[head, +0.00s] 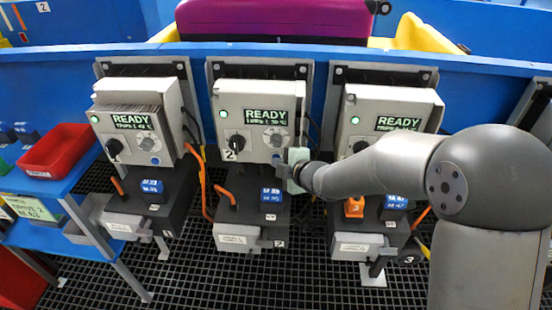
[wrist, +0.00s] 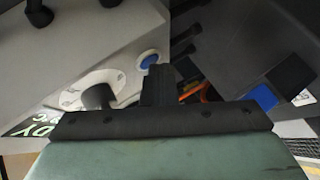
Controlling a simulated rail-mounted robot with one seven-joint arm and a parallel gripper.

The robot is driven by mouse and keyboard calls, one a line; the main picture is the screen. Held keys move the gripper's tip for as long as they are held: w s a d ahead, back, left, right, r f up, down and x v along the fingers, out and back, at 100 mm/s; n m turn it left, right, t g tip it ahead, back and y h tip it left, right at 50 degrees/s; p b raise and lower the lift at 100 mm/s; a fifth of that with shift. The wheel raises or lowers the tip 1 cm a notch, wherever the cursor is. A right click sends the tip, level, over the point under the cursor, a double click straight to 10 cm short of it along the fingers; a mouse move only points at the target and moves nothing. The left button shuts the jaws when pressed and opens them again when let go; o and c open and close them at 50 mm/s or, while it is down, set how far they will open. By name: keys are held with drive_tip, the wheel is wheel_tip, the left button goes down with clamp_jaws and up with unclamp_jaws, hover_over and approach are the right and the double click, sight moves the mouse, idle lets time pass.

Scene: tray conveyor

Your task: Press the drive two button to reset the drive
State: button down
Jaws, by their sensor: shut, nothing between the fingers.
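Drive two (head: 258,95) is the middle grey box, marked 2. Its display (head: 265,118) reads READY over a small line I cannot read surely, and its green lamp (head: 223,114) is lit. A black knob (head: 237,142) and a dial (head: 275,138) sit below. The drive two button (head: 276,158) is blue and low on the box; in the wrist view the blue button (wrist: 148,60) has a pale ring. My gripper (head: 282,163) is shut and empty, its dark fingertips (wrist: 158,72) right beside the button. I cannot tell whether they touch it.
Drive one (head: 136,95) is at left and drive three (head: 392,98) at right, both showing READY; my arm covers part of drive three. Orange cables (head: 204,185) hang between units. A red bin (head: 57,150) stands at far left. A purple case (head: 280,18) lies behind the blue rail.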

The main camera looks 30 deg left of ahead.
drive_tip(key=shift+s+d+b, duration=0.4)
drive_tip(key=shift+s+b, duration=0.2)
drive_tip(key=shift+s, duration=0.1)
drive_tip(key=shift+s, duration=0.1)
drive_tip(key=shift+s+d+b, duration=0.4)
drive_tip(key=shift+s+b, duration=0.05)
drive_tip(key=shift+s, duration=0.25)
drive_tip(key=shift+s+d+b, duration=0.4)
drive_tip(key=shift+s+b, duration=0.1)
drive_tip(key=shift+s, duration=0.25)
drive_tip(key=shift+s+d+b, duration=0.4)
drive_tip(key=shift+s+b, duration=0.05)
drive_tip(key=shift+s, duration=0.25)
